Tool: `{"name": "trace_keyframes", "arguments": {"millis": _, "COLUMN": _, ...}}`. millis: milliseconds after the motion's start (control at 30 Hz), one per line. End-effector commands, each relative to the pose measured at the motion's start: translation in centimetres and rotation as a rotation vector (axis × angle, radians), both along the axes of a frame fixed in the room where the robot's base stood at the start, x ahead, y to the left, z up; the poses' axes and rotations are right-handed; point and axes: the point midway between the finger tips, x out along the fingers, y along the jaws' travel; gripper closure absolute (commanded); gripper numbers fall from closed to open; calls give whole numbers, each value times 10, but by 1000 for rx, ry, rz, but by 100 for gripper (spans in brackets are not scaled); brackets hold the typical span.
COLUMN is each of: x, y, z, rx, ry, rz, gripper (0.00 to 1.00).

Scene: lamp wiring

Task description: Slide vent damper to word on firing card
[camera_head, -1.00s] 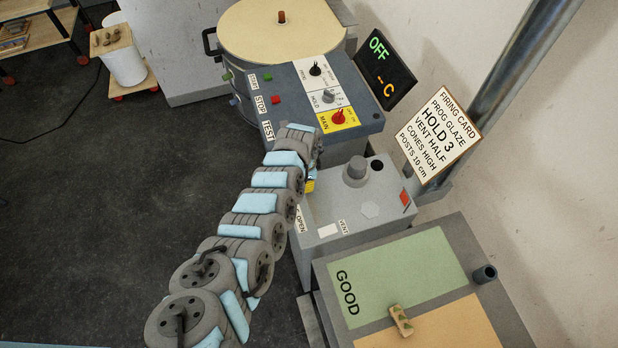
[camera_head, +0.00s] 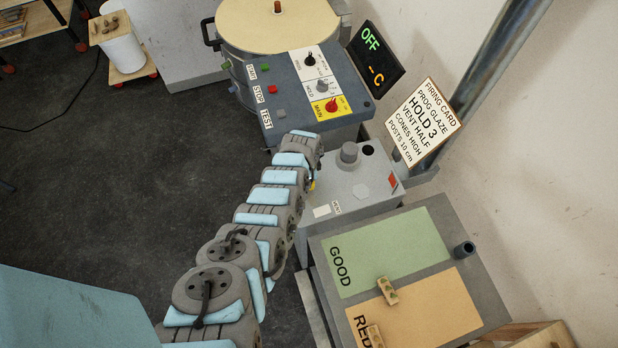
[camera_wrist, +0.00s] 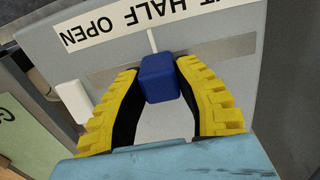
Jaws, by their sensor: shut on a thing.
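The vent damper's blue knob (camera_wrist: 159,80) sits on a grey slot strip in the wrist view. My gripper (camera_wrist: 157,88) has its yellow-backed fingers on both sides of the knob, shut on it. A white pointer line above the knob points at HALF on the upside-down word strip (camera_wrist: 105,30). OPEN is to the left, and a cut-off word ending in T is to the right. The firing card (camera_head: 424,122) reads VENT HALF in the head view. There my arm hides the knob, and only a yellow bit of the gripper (camera_head: 312,185) shows.
The grey vent box (camera_head: 350,185) carries a round grey knob and a red patch. The kiln control panel (camera_head: 290,95) stands behind it. Dark floor on the left is open.

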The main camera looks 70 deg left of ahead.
Motion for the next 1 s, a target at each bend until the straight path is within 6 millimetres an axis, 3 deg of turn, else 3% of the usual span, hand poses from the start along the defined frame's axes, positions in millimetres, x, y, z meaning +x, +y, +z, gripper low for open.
{"name": "trace_keyframes", "arguments": {"millis": 133, "x": 1, "y": -2, "z": -2, "rx": -3, "ry": -1, "rz": -1, "gripper": 100}}
{"name": "trace_keyframes", "arguments": {"millis": 167, "x": 1, "y": -2, "z": -2, "rx": -3, "ry": -1, "rz": -1, "gripper": 62}}
{"name": "trace_keyframes", "arguments": {"millis": 233, "x": 1, "y": -2, "z": -2, "rx": -2, "ry": -1, "rz": -1, "gripper": 42}}
{"name": "trace_keyframes", "arguments": {"millis": 267, "x": 1, "y": -1, "z": -2, "rx": -2, "ry": -1, "rz": -1, "gripper": 39}}
{"name": "trace_keyframes", "arguments": {"millis": 1000, "x": 2, "y": 2, "z": 14, "rx": 5, "ry": -1, "rz": -2, "gripper": 39}}
